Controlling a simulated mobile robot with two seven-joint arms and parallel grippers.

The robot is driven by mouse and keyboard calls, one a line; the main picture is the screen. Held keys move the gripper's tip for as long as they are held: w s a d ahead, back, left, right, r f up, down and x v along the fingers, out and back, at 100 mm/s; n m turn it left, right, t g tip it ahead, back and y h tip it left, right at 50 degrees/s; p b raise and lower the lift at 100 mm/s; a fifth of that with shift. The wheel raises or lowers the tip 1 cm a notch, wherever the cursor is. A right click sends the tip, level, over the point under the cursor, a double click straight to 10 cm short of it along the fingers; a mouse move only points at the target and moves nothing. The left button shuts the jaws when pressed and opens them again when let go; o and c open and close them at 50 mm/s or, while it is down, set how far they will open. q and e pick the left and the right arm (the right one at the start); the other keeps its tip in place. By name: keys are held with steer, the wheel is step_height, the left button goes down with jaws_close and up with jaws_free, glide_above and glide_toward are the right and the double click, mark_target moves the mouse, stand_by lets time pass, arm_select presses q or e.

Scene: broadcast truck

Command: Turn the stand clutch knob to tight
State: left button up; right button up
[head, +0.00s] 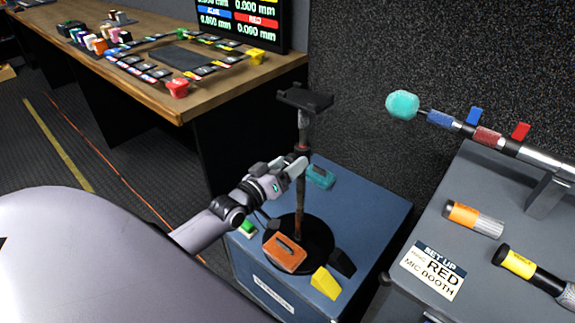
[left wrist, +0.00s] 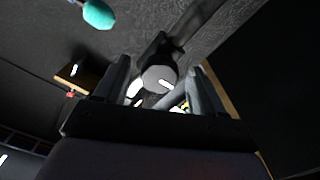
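The stand (head: 301,190) rises from a round black base (head: 322,240) on a blue case, with a black holder (head: 305,97) on top. My left gripper (head: 294,170) is at the middle of its pole, reaching in from the left, and hides the clutch there in the head view. In the left wrist view, a round grey knob (left wrist: 159,79) with a white mark shows between the two spread fingers of my left gripper (left wrist: 162,80). The fingers look open; I cannot tell if they touch the knob. My right gripper is not in view.
The blue case (head: 357,221) also carries an orange box (head: 285,254), a yellow wedge (head: 326,283) and a teal device (head: 320,176). A grey cabinet (head: 480,235) with microphones stands to the right. A wooden desk (head: 150,50) with a monitor is behind left.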

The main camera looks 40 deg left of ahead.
arm_select(q)
steer(key=s, duration=0.7)
steer(key=shift+a, duration=0.3)
steer(key=shift+s+d+p, duration=0.1)
steer(key=shift+p, duration=0.2)
steer(key=s+d+f+m+g+p, duration=0.3)
steer(key=s+d+f, duration=0.1)
steer(key=s+d, duration=0.3)
steer(key=s+d+f+m+g+p, duration=0.2)
steer(key=s+d+f+m+g, duration=0.2)
steer(key=s+d, duration=0.4)
steer(key=shift+s+f+g+h+p, duration=0.3)
steer(key=shift+s+f+p, duration=0.15)
steer(key=shift+s, duration=0.3)
